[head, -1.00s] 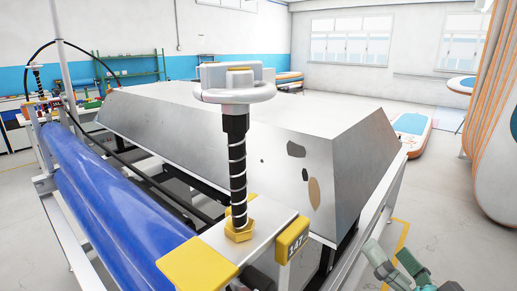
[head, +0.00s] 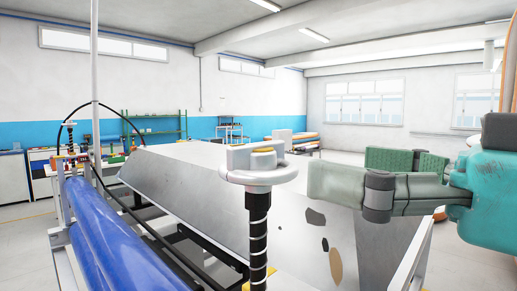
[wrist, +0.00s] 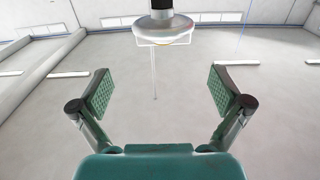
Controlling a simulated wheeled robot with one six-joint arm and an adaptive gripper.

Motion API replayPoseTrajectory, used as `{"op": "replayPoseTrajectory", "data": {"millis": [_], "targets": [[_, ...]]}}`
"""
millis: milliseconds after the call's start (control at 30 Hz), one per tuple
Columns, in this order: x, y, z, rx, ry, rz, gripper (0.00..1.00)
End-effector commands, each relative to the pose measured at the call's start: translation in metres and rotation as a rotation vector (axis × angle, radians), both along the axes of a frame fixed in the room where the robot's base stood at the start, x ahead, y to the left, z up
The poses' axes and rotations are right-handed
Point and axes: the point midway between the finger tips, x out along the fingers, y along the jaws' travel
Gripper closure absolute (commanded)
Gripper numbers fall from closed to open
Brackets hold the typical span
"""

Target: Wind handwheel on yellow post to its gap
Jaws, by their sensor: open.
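The handwheel (head: 259,176) is a pale ring with a raised grey block on top. It sits on a black threaded screw with a white spiral (head: 258,235), whose lower end is out of the head view. My gripper (head: 343,172) is to the right of the wheel, pointing left, open and empty. In the wrist view my gripper (wrist: 160,92) has its two green pads wide apart. There the handwheel (wrist: 162,28) shows upside down at the top centre, beyond the fingertips and not touching them. The wheel's gap cannot be made out.
A large grey sloped housing (head: 190,190) stands behind the screw. Blue rollers (head: 115,235) lie at left. A second spiral screw (head: 71,133) stands at the far left, near a tall pale pole (head: 95,80). The air between wheel and gripper looks clear.

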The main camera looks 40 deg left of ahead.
Motion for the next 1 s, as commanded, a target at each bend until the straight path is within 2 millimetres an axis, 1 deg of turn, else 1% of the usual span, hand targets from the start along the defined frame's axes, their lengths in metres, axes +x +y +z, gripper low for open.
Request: {"op": "replayPoseTrajectory", "data": {"millis": [133, 233, 367, 700, 833, 1000], "targets": [[-0.005, 0.004, 0.004, -0.010, -0.012, 0.009, 0.00], [-0.005, 0.013, 0.004, -0.011, -0.012, 0.011, 0.00], [-0.004, 0.031, 0.003, -0.011, -0.011, 0.012, 0.00], [0.001, 0.084, 0.003, -0.011, -0.010, 0.010, 0.00], [0.003, 0.098, 0.004, -0.009, -0.011, 0.009, 0.00], [0.004, 0.107, 0.004, -0.009, -0.011, 0.007, 0.00]]}}
